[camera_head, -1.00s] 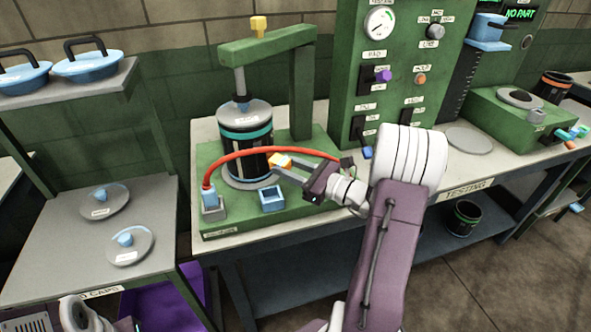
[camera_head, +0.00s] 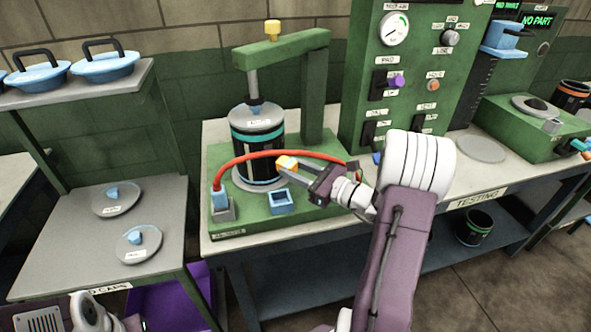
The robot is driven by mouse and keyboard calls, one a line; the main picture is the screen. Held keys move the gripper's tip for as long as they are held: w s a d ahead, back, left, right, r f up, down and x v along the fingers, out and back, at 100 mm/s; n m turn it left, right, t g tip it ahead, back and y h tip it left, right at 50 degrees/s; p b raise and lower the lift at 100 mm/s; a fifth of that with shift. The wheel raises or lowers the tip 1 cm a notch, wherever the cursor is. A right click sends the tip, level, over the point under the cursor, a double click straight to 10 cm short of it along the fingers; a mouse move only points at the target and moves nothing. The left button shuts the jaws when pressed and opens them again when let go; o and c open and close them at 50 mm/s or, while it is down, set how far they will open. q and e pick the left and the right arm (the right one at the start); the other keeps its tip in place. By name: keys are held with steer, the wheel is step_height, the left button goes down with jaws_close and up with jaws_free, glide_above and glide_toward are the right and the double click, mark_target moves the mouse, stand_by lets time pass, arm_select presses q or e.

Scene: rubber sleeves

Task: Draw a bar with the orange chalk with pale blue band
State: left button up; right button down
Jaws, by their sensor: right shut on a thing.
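My right gripper (camera_head: 298,168) is shut on a small orange piece (camera_head: 287,163), which looks like the orange chalk. Its pale blue band cannot be made out. The gripper is in front of the black sleeve (camera_head: 259,170) with a teal band, which stands upright under the green press (camera_head: 314,90). I cannot tell whether the piece touches the sleeve. My left gripper is out of view; only part of my left arm shows at the bottom left.
A red hose (camera_head: 240,158) arches from a pale blue plug across the sleeve's front. A small blue open box (camera_head: 281,201) sits on the press base. The tester panel (camera_head: 360,60) rises behind my right arm.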

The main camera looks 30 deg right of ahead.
steer(key=shift+w+a, duration=0.3)
steer(key=shift+w, duration=0.35)
steer(key=shift+w+d, duration=0.3)
steer(key=shift+d, duration=0.3)
steer(key=shift+w+d, duration=0.25)
steer(key=shift+d, duration=0.4)
steer(key=shift+w+d, duration=0.3)
steer(key=shift+d, duration=0.3)
steer(key=shift+a, duration=0.1)
steer(key=shift+a, duration=0.25)
steer(key=shift+s+a, duration=0.45)
steer(key=shift+a, duration=0.35)
steer(key=shift+s+a, duration=0.4)
steer(key=shift+a, duration=0.35)
steer(key=shift+v, duration=2.95)
